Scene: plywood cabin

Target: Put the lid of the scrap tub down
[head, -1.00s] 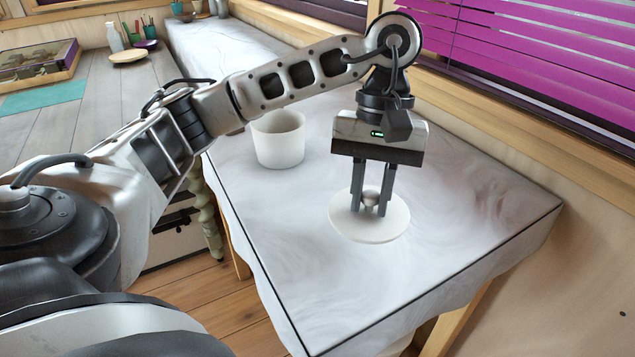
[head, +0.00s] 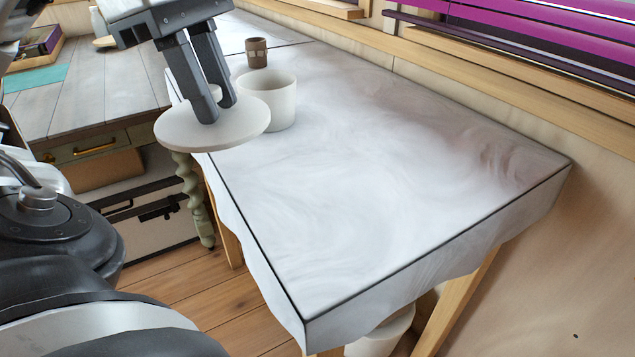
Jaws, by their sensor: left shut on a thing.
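The lid (head: 210,135), a flat round off-white disc, hangs level from my left gripper (head: 218,108) at the upper left of the head view. The gripper points down and is shut on the lid's knob, which the fingers hide. The lid overlaps the left edge of the marbled counter in the picture, and I cannot tell its exact height. The white scrap tub (head: 278,104) stands upright on the counter, just behind and right of the lid. The lid covers part of the tub's left side in the picture. My right gripper is not in view.
The marbled counter (head: 370,190) is bare from its middle to the front right. A small brown cup (head: 257,52) stands behind the tub. A white bucket (head: 380,338) shows under the counter. A wooden desk (head: 90,100) stands at left, and a wall with purple blinds (head: 540,35) at right.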

